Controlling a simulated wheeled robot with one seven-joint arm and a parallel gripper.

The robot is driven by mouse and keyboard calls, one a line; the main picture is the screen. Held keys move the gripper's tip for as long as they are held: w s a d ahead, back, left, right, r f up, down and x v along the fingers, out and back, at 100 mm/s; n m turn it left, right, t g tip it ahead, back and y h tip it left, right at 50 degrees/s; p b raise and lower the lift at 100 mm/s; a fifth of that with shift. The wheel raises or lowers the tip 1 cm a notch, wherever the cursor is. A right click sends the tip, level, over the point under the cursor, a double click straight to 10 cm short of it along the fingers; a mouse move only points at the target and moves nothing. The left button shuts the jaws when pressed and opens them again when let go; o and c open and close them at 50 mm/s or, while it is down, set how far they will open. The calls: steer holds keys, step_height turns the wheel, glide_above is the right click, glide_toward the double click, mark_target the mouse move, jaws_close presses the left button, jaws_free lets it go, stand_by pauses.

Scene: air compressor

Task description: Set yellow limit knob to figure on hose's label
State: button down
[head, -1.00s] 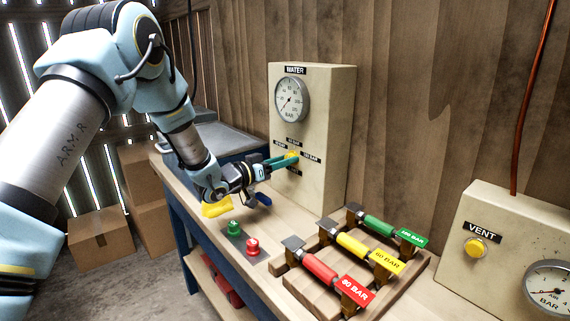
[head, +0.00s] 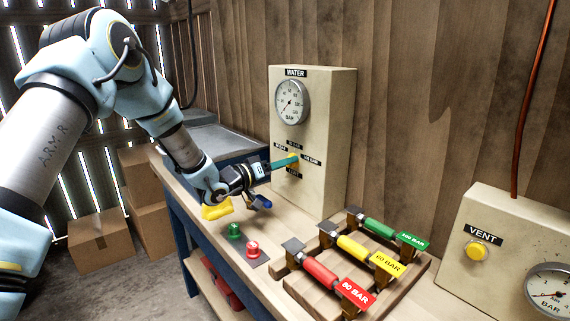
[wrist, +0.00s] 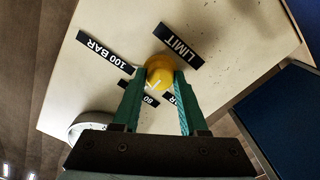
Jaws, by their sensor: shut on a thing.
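The yellow limit knob (head: 293,160) is on the front of the cream WATER panel (head: 328,140). My gripper (head: 289,163) is shut on it, its teal fingers on either side in the wrist view. Red (head: 320,270), yellow (head: 352,246) and green (head: 379,228) cylinders with BAR labels lie on a wooden rack.
A water gauge (head: 292,102) is above the knob. Green (head: 234,231) and red (head: 253,249) buttons are on the bench in front. A VENT box (head: 490,225) with a yellow button and gauge stands at the right. Cardboard boxes (head: 100,240) are on the floor at left.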

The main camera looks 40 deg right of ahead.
steer(key=shift+f, duration=0.1)
steer(key=shift+c, duration=2.2)
jaws_free()
steer(key=a+b, duration=0.3)
steer(key=a, duration=0.7)
steer(key=shift+w+a, duration=0.35)
steer(key=shift+a, duration=0.05)
